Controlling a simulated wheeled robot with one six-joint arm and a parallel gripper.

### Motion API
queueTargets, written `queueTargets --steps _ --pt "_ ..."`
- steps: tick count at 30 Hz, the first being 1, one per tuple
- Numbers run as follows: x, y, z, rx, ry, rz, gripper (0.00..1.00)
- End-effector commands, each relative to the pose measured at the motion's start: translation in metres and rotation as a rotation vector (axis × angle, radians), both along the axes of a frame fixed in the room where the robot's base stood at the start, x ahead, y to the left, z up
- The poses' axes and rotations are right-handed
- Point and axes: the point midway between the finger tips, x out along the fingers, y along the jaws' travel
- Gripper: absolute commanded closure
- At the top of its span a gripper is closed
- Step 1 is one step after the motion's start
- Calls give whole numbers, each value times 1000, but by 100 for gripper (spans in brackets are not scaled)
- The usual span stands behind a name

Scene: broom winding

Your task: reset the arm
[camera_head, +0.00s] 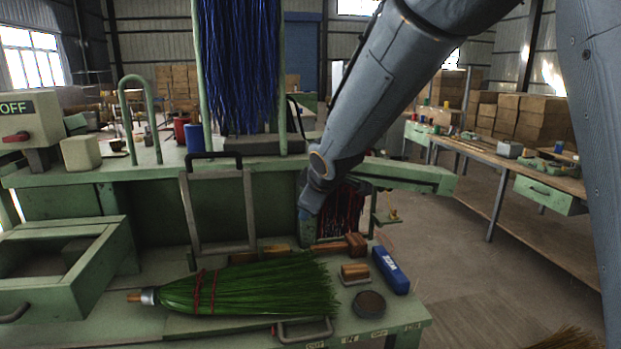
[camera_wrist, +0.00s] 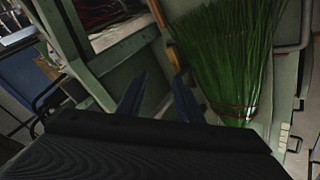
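My arm (camera_head: 375,95) reaches down from the upper right in the head view, in front of the green bench. My gripper (camera_head: 307,218) is low over the back of the work surface, behind the broom head. In the wrist view its two dark fingers stand apart with nothing between them (camera_wrist: 160,80). A green-bristled broom (camera_head: 255,287) with red bindings lies flat on the bench, apart from my gripper. It also shows at the right of the wrist view (camera_wrist: 228,55).
The bench holds a blue box (camera_head: 390,270), a round dark tin (camera_head: 369,304), a wooden-backed brush (camera_head: 355,272) and an open drawer (camera_head: 60,275). A grey frame (camera_head: 188,215) stands left of my gripper. Blue bristles (camera_head: 240,65) hang above.

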Motion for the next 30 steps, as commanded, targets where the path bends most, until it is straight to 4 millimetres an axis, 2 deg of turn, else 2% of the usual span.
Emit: queueTargets --steps 1,5,6,9,12,15,18,20,24,30 --pt "-13 -29 -21 22 56 -86 67" --pt "-58 -93 -67 89 209 -325 67" --pt "-75 -110 -80 112 255 -401 67" --pt "-121 -150 -113 166 370 -595 67" --pt "-170 -180 -141 221 476 -782 67" --pt "-213 -198 -162 265 564 -939 67" --pt "-244 -207 -175 296 623 -1049 67" --pt "-256 -210 -180 308 648 -1092 67" --pt "-267 -212 -183 319 668 -1130 67" --pt "-267 -211 -183 319 668 -1129 67"
